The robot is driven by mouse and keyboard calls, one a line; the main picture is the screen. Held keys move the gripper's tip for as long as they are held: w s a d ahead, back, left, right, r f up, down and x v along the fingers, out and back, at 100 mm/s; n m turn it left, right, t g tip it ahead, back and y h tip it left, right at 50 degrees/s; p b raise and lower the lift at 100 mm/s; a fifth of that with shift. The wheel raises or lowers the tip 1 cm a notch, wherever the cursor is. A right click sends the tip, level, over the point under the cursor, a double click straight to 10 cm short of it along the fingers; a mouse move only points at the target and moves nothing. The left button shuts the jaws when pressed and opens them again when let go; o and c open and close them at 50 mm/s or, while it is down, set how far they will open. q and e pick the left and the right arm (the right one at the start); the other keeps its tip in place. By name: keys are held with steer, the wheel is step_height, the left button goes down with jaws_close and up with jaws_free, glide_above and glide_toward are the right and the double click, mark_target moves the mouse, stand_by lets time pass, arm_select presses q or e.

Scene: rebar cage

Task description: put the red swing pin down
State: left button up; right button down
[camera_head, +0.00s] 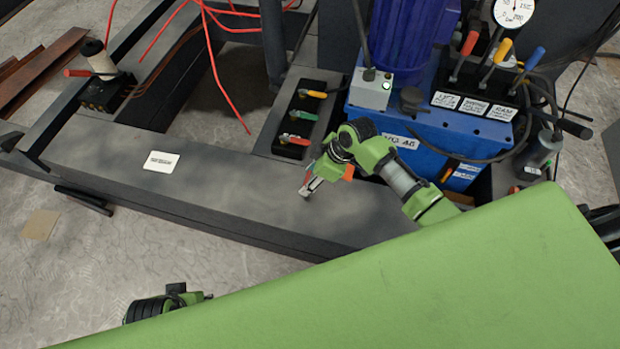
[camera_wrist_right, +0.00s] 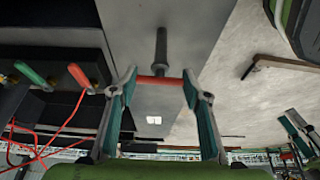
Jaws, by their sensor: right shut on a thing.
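My right gripper (camera_head: 312,186) is over the dark grey beam (camera_head: 225,195), in front of the blue pump unit. In the right wrist view the gripper (camera_wrist_right: 160,84) is shut on the red handle of the red swing pin (camera_wrist_right: 161,50). The red bar lies across between the two teal fingertips, and the dark shank sticks out away from the gripper over the grey surface. I cannot tell whether the shank touches it. My left gripper (camera_wrist_right: 299,132) shows at the right edge of the wrist view; its jaw state is unclear.
A black block (camera_head: 305,118) with green, orange and red handles stands behind the beam. The blue unit (camera_head: 440,130) with levers is at the right. A white label (camera_head: 161,161) lies on the beam's left part, with bare surface around it. Red cords (camera_head: 215,70) hang behind.

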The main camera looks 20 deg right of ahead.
arm_select(q)
steer(key=shift+r, duration=0.1)
arm_select(e)
steer(key=shift+f, duration=0.2)
steer(key=c, duration=1.2)
jaws_free()
arm_select(q)
steer(key=shift+r, duration=0.1)
arm_select(e)
steer(key=shift+o, duration=0.2)
steer(key=shift+r, duration=0.1)
steer(key=shift+r, duration=0.2)
arm_select(q)
steer(key=s+f+p, duration=0.3)
steer(key=f, duration=0.8)
steer(key=shift+a+f+g, duration=0.15)
steer(key=shift+f+g, duration=0.15)
steer(key=shift+f, duration=0.05)
arm_select(e)
steer(key=v, duration=1.1)
steer(key=shift+r, duration=0.35)
arm_select(q)
steer(key=shift+s, duration=0.1)
arm_select(e)
steer(key=shift+s+d, duration=0.1)
steer(key=shift+s, duration=0.1)
